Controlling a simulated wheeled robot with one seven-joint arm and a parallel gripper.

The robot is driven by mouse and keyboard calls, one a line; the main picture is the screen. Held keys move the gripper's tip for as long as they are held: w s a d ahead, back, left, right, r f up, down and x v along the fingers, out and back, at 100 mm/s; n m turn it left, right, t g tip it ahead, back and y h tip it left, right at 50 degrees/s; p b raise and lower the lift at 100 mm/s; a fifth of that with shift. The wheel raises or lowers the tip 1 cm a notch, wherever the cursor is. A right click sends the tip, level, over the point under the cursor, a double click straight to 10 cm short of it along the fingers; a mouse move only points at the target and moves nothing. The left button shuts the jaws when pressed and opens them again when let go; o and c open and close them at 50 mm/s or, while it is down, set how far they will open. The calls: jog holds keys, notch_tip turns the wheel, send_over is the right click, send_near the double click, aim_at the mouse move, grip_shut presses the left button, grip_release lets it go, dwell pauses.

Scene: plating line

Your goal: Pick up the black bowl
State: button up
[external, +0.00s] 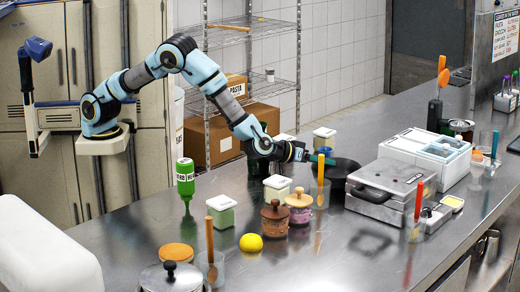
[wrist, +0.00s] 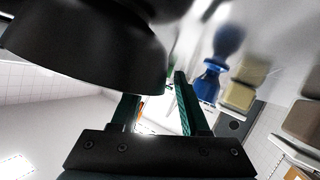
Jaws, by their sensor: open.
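The black bowl (external: 346,168) stands on the steel counter (external: 345,262), left of the waffle-iron-like appliance, and is partly hidden by a glass with an orange-handled tool. My gripper (external: 304,153) is at the bowl's left side in the external view. In the wrist view the black bowl (wrist: 85,50) fills the upper left, close to the camera. My gripper (wrist: 157,103) is open there, with two green fingers. The bowl covers the tip of the left finger; the right finger shows beside the rim. I cannot tell whether the fingers touch the bowl.
The glass with the orange-handled tool (external: 321,180) stands just in front of the bowl. The silver appliance (external: 385,190) is close on its right.

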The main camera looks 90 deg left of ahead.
grip_shut()
dwell(1.4)
